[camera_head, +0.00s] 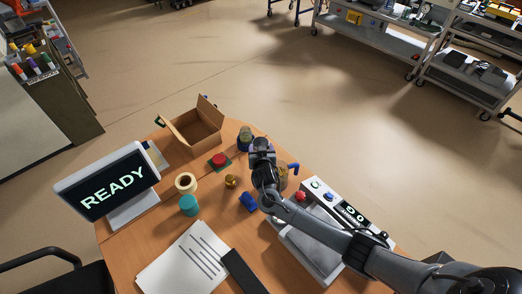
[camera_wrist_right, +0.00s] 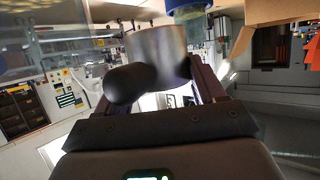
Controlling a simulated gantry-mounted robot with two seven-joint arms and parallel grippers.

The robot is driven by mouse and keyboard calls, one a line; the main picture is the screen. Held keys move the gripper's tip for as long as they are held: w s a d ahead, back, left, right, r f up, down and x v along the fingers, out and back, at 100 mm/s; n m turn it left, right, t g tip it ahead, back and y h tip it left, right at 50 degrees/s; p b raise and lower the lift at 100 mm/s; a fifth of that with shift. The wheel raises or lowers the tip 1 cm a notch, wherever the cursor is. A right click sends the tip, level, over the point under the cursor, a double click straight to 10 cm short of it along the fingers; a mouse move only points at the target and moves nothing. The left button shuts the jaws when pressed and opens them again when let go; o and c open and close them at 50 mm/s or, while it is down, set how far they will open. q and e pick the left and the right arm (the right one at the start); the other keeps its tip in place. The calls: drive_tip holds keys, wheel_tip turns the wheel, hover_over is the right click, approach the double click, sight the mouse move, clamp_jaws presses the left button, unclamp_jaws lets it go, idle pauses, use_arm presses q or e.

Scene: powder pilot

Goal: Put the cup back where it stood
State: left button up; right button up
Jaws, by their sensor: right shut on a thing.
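My right gripper (camera_head: 262,148) reaches over the table from the right, and its dark body hides part of what lies under it. In the right wrist view its jaws (camera_wrist_right: 160,85) are shut on a grey metal cup (camera_wrist_right: 163,50), with a dark rounded knob (camera_wrist_right: 126,84) in front of it. In the head view I cannot clearly make out the held cup. A brownish container (camera_head: 282,182) with a blue bent part shows just right of the gripper. My left gripper is not in view.
On the wooden table are an open cardboard box (camera_head: 196,125), a red button (camera_head: 219,160), a tape roll (camera_head: 185,183), a teal cylinder (camera_head: 188,205), a brass weight (camera_head: 231,181) and a blue block (camera_head: 249,202). A READY screen (camera_head: 108,183) stands left. A control panel (camera_head: 335,204) lies right.

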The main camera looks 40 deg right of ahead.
drive_tip(key=shift+f, duration=0.1)
drive_tip(key=shift+f, duration=0.55)
drive_tip(key=o, duration=1.4)
drive_tip(key=shift+r, duration=0.15)
